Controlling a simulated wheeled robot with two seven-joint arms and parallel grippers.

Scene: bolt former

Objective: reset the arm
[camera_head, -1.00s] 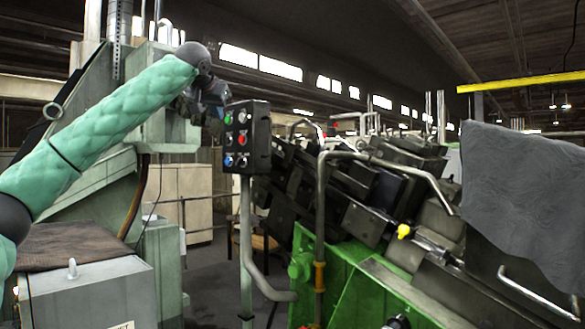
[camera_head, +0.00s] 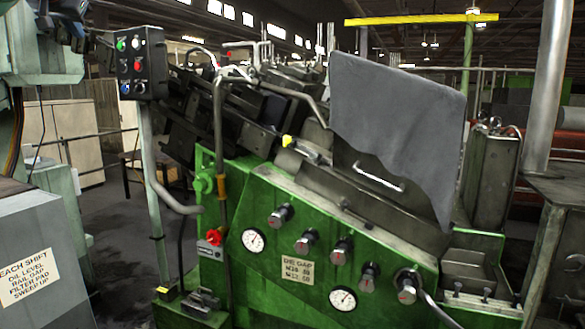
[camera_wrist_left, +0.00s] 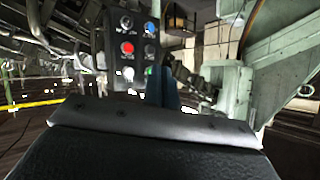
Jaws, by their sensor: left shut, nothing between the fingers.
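In the left wrist view my gripper's bluish shut fingers (camera_wrist_left: 163,88) show in front of the box (camera_wrist_left: 127,48), which appears upside down there. The box carries green, red, blue and white buttons. I cannot tell whether the fingers touch it. My right gripper is not in view.
The green bolt former (camera_head: 270,230) with gauges, knobs and a red button (camera_head: 214,237) fills the middle. A grey cloth-like cover (camera_head: 395,125) hangs over its right part. A grey cabinet (camera_head: 40,225) with a label stands at lower left. Bare floor shows between cabinet and machine.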

